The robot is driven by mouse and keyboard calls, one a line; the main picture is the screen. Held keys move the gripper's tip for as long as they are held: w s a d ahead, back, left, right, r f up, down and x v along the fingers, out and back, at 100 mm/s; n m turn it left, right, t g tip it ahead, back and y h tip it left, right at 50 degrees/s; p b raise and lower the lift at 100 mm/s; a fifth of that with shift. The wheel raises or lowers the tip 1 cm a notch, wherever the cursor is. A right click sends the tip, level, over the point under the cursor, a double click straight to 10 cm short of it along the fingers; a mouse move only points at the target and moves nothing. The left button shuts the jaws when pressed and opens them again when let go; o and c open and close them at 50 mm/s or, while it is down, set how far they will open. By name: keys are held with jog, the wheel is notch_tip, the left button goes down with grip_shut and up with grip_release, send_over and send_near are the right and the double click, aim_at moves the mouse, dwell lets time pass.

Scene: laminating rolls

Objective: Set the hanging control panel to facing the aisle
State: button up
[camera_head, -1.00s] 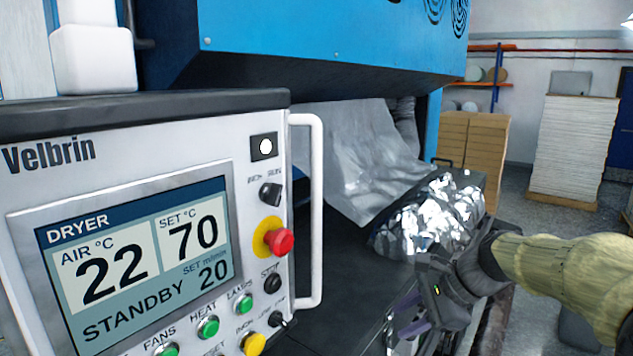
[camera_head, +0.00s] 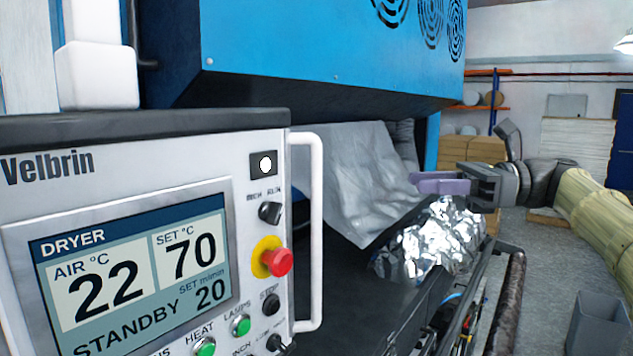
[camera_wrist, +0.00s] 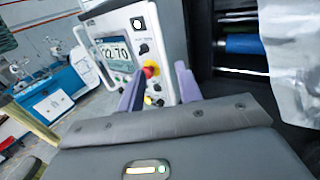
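The hanging control panel (camera_head: 140,230) fills the left of the head view, its dryer screen (camera_head: 135,275) showing and a white vertical handle (camera_head: 316,230) on its right edge. In the wrist view the panel (camera_wrist: 148,50) stands beyond the fingers, with a white handle (camera_wrist: 88,45) on its left side. My gripper (camera_head: 415,182) is right of the panel, its purple fingers pointing left towards it, clear of the handle. In the wrist view my gripper's fingers (camera_wrist: 158,90) are spread apart with nothing between them.
A red stop button (camera_head: 277,262) projects from the panel face. Crumpled foil (camera_head: 430,245) lies below my gripper, and a silvery web (camera_head: 355,180) hangs behind. A blue machine hood (camera_head: 330,50) overhangs above. A grey bin (camera_head: 597,322) stands on the floor at right.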

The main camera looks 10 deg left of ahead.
jog(key=s+a+p, duration=0.3)
jog(key=a, duration=1.4)
jog(key=shift+s, duration=0.2)
grip_shut()
